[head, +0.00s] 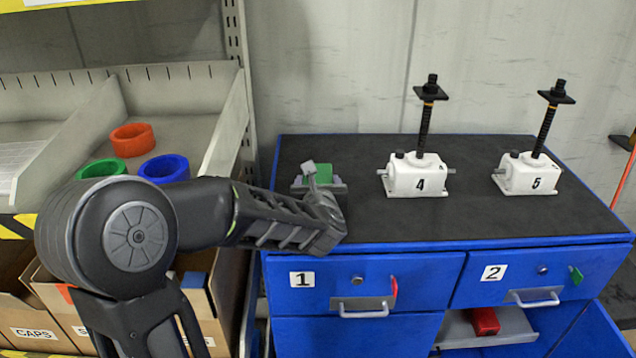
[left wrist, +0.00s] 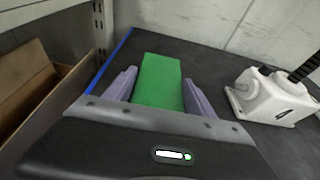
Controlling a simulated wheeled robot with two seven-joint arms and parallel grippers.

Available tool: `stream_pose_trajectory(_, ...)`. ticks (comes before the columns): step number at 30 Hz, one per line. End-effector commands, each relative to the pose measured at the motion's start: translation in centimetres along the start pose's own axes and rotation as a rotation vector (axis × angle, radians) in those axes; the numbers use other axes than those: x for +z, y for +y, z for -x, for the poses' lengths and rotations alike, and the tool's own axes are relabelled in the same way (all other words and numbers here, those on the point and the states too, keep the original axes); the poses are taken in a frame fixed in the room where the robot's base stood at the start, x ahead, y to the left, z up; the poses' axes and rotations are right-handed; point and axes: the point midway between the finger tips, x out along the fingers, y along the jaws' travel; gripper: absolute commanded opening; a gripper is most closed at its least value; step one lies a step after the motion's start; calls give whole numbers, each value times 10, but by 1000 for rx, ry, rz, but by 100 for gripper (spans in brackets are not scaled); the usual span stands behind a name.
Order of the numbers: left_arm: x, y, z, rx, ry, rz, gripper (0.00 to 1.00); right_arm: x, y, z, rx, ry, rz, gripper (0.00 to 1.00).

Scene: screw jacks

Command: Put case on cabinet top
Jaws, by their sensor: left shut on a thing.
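The green case (head: 318,173) is a plain block at the left part of the cabinet's dark top (head: 365,222). My left gripper (head: 319,186) is shut on it, over the top's left side. In the left wrist view the green case (left wrist: 158,85) lies between the two grey fingers (left wrist: 158,95), with the dark top around it. I cannot tell whether the case touches the top or is held just above it. My arm hides part of the cabinet's left front. My right gripper is not in view.
Two white screw jacks, number 4 (head: 417,178) and number 5 (head: 528,176), stand upright on the top. Below are blue drawers 1 (head: 430,280) and 2 (head: 590,262). A red block (head: 484,321) sits in an open compartment. A shelf with coloured rings (head: 132,140) is left.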

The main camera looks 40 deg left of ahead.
Motion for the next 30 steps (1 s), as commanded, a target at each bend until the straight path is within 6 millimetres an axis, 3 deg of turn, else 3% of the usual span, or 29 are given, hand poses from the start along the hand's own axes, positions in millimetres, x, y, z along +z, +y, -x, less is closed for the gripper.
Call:
stream_pose_trajectory(4,0,0,-1,0,-4,1,0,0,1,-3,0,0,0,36)
stream_pose_trajectory(5,-2,0,-1,0,0,1,64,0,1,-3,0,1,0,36)
stream_pose_trajectory(6,-1,0,0,0,0,1,68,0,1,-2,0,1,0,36)
stream_pose_trajectory(13,-1,0,0,0,0,0,85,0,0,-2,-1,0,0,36)
stream_pose_trajectory(23,2,0,1,0,0,0,85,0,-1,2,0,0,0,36)
stream_pose_trajectory(30,0,0,30,-1,-3,1,85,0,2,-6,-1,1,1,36)
